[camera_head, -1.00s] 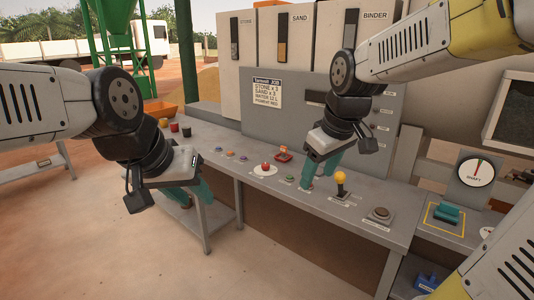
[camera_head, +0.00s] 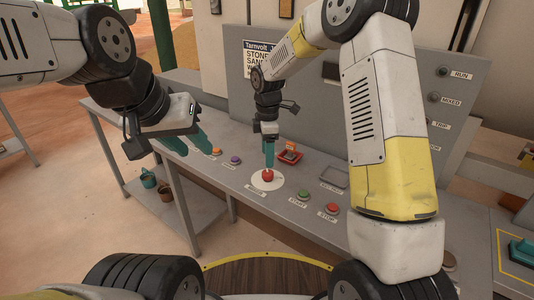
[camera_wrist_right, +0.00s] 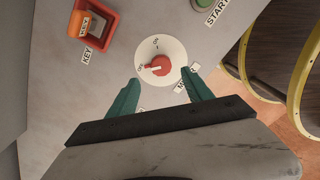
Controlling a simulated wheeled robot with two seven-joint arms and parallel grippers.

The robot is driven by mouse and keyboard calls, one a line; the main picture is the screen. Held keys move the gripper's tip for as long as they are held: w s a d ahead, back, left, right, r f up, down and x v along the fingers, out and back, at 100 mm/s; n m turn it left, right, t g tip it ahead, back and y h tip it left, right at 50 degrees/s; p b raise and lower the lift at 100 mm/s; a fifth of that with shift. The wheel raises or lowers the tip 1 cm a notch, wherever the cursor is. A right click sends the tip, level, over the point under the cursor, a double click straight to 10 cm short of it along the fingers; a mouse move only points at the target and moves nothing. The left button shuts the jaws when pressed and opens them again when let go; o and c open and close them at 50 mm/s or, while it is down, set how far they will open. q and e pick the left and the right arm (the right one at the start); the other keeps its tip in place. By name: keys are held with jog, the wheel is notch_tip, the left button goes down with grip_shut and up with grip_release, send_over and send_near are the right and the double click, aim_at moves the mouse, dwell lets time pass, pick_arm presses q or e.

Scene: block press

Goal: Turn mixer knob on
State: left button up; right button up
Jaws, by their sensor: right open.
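The mixer knob (camera_head: 268,175) is red and sits on a round white dial plate (camera_head: 260,184) on the grey console. In the right wrist view the knob (camera_wrist_right: 158,65) has a pointer toward the left, near one of the dial's printed marks; an ON mark is at the upper edge. My right gripper (camera_head: 269,163) points down right at the knob in the head view. In the right wrist view its teal fingers (camera_wrist_right: 160,90) are open, one on each side of the dial's near edge, with the knob just beyond the tips. My left gripper (camera_head: 192,146) hangs left of the console, its fingers apart and empty.
A red key switch (camera_head: 289,153) is behind the knob. A green START button (camera_head: 304,195) and a red STOP button (camera_head: 331,209) are to its right. Orange (camera_head: 215,151) and purple (camera_head: 235,160) buttons are to its left. A wall panel (camera_head: 400,85) rises behind.

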aim_at(268, 173)
notch_tip(268, 173, down, 7)
jog(key=shift+r, duration=0.1)
jog(key=shift+s, duration=0.1)
grip_shut()
dwell(0.3)
